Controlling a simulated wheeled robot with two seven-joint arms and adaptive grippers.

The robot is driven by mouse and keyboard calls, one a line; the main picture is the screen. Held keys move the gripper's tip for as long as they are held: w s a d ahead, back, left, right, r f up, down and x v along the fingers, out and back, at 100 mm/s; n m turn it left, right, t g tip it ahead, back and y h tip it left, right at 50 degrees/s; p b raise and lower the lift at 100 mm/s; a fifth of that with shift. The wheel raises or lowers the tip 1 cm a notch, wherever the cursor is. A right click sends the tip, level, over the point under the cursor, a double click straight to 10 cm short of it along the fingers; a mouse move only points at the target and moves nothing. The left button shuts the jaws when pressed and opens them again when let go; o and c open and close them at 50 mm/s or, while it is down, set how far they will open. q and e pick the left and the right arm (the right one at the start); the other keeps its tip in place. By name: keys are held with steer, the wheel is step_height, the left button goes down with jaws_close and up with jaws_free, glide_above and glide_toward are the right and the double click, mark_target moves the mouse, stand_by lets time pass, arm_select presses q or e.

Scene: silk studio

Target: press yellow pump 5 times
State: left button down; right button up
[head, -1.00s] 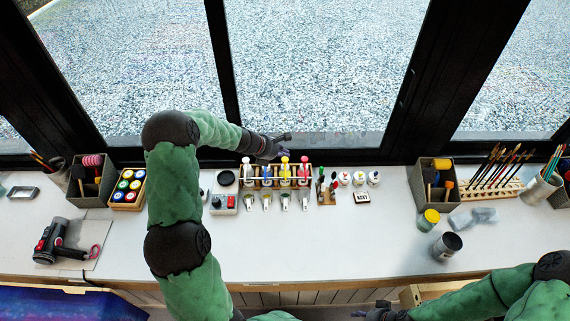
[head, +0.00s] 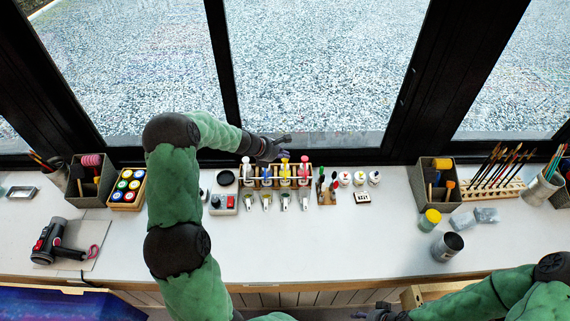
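The yellow pump (head: 285,168) stands in a wooden rack (head: 276,184) at the back of the counter, in a row with a white pump (head: 246,168), a blue pump (head: 266,171) and a red pump (head: 304,167). My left gripper (head: 283,144) is just behind and above the row, close to the yellow pump's top. I cannot tell whether it touches the pump or how far its fingers are open. My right gripper (head: 375,313) is low at the front edge, partly cut off, away from the pumps; its fingers are unclear.
Small brushes (head: 328,188) and white jars (head: 359,178) stand right of the rack. A yellow-lidded jar (head: 429,219) and a grey can (head: 447,246) stand farther right. The counter (head: 320,245) in front of the rack is clear.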

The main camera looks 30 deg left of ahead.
mark_target(284, 160)
arm_select(q)
steer(key=shift+f+b, duration=0.55)
steer(key=shift+f, duration=0.2)
stand_by(0.6)
steer(key=shift+r, duration=0.2)
steer(key=shift+r+p, duration=1.1)
steer(key=shift+p, duration=0.05)
steer(key=shift+r, duration=0.1)
step_height(284, 160, up, 6)
steer(key=p, duration=0.5)
stand_by(1.5)
